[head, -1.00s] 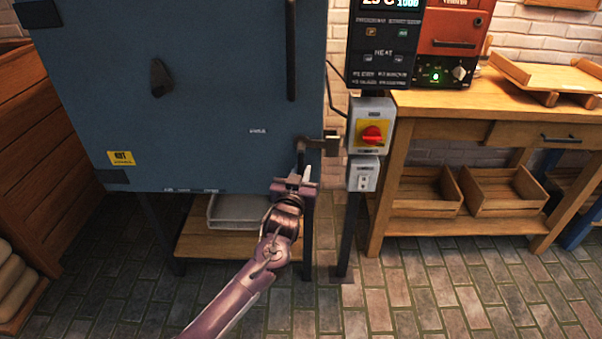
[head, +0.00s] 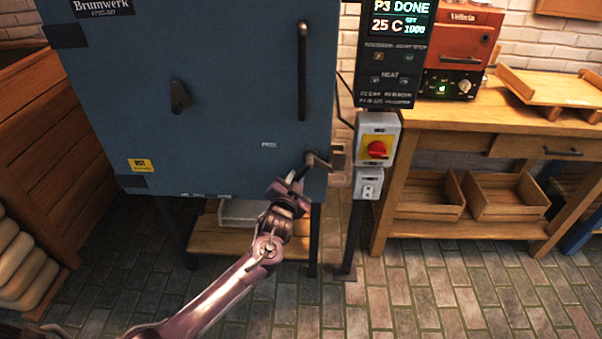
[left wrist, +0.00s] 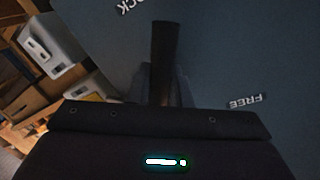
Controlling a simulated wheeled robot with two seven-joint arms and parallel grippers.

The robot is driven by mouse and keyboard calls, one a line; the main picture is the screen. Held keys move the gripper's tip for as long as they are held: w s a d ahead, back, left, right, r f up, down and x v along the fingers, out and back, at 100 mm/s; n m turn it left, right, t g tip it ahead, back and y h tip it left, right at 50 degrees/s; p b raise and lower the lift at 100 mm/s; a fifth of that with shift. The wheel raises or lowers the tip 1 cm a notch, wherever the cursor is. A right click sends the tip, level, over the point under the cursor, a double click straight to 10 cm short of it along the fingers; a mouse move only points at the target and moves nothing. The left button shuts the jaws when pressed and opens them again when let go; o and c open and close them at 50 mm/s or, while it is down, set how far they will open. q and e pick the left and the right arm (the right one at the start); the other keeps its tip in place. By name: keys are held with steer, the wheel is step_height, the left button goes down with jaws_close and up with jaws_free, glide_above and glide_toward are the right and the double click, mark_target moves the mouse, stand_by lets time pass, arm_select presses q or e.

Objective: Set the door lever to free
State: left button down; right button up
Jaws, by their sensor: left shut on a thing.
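The blue kiln door (head: 230,60) fills the left of the head view and is closed. The dark door lever (head: 311,161) is at its lower right edge, tilted down and left from its pivot. My left gripper (head: 291,184) is shut on the lever's lower part and hides its end. In the left wrist view the lever (left wrist: 165,50) stands as a dark bar between my fingers. A FREE label (left wrist: 248,101) is to the right of it there, and a partly cut-off label ending in CK (left wrist: 130,5) is at upper left. My right gripper is not in view.
A red and yellow switch box (head: 378,148) and a socket box (head: 368,183) stand on a post just right of the lever. A control panel (head: 390,60) reads P3 DONE, 25 C. A wooden bench (head: 450,118) is farther right. The brick floor in front is clear.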

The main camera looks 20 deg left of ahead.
mark_target(288, 162)
arm_select(q)
steer(key=r+m+p, duration=0.1)
steer(key=p, duration=0.1)
steer(key=a+r+m+y+p, duration=0.1)
steer(key=m+p, duration=0.1)
steer(key=a+r+m+g+p, duration=0.1)
steer(key=m+p, duration=0.1)
steer(key=shift+s+a+r+p, duration=0.2)
steer(key=shift+s+r+p, duration=0.1)
steer(key=shift+s+r, duration=0.05)
steer(key=shift+a+r+m+y+p, duration=0.2)
steer(key=shift+r+m+y+p, duration=0.3)
steer(key=shift+m+p, duration=0.6)
steer(key=shift+r+m+p, duration=0.6)
steer(key=shift+m+p, duration=0.15)
steer(key=shift+m, duration=0.25)
steer(key=c, duration=1.4)
jaws_free()
steer(key=shift+s, duration=0.1)
steer(key=shift+v, duration=3.85)
